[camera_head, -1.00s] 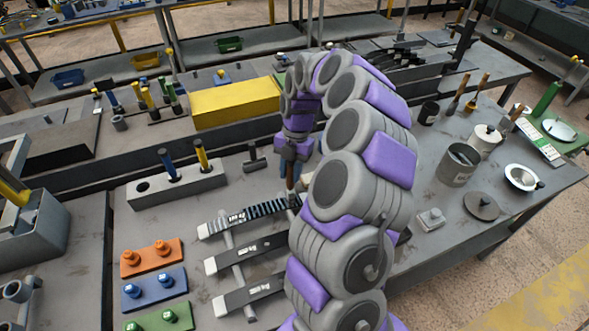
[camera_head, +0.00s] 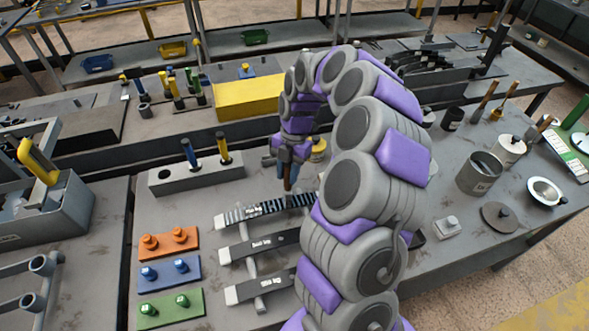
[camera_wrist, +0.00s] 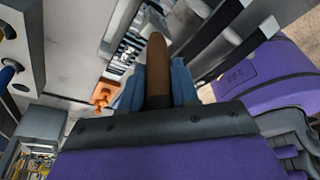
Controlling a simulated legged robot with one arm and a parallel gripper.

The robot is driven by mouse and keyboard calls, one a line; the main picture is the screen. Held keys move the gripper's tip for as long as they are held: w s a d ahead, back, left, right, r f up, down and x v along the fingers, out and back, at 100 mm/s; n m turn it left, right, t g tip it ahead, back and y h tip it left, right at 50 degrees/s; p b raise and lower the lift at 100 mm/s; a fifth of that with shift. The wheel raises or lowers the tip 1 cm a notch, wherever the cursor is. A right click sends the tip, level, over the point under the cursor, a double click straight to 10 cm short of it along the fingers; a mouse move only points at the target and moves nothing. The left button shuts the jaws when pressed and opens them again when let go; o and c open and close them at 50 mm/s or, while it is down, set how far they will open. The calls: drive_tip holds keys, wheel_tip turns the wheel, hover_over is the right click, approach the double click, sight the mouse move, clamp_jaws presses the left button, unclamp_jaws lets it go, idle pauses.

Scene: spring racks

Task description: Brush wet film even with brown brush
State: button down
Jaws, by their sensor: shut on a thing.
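My gripper (camera_head: 288,170) is shut on the brown brush (camera_head: 287,184), held upright with its lower end at or just above the top leaf bar. Contact is unclear. In the wrist view the brush's brown handle (camera_wrist: 157,62) stands between the blue fingers of my gripper (camera_wrist: 158,92). The top leaf bar (camera_head: 228,219) has a light left end and a dark, striped film (camera_head: 268,208) along it; its right end is partly behind my arm. Two more dark bars, the middle one (camera_head: 262,244) and the front one (camera_head: 262,287), lie parallel in front of it.
A grey block (camera_head: 195,176) with blue and yellow handles stands behind left. Orange (camera_head: 167,243), blue (camera_head: 168,274) and green (camera_head: 170,309) peg plates lie left of the bars. A metal pot (camera_head: 479,173) and a white dish (camera_head: 545,191) stand right. A yellow box (camera_head: 248,98) sits behind.

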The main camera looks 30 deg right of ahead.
drive_tip(key=w+a+f+p, duration=0.1)
drive_tip(key=w+a, duration=0.1)
drive_tip(key=a, duration=0.9)
drive_tip(key=w+a+p, duration=0.1)
drive_tip(key=w+a, duration=0.1)
drive_tip(key=a, duration=0.9)
drive_tip(key=shift+w+f, duration=0.15)
drive_tip(key=shift+f, duration=0.2)
idle(1.3)
wheel_tip(320, 180, up, 6)
drive_tip(key=shift+p, duration=0.45)
idle(0.3)
wheel_tip(320, 180, up, 3)
drive_tip(key=shift+r+p, duration=0.1)
drive_tip(key=shift+p, duration=0.2)
idle(0.3)
idle(0.4)
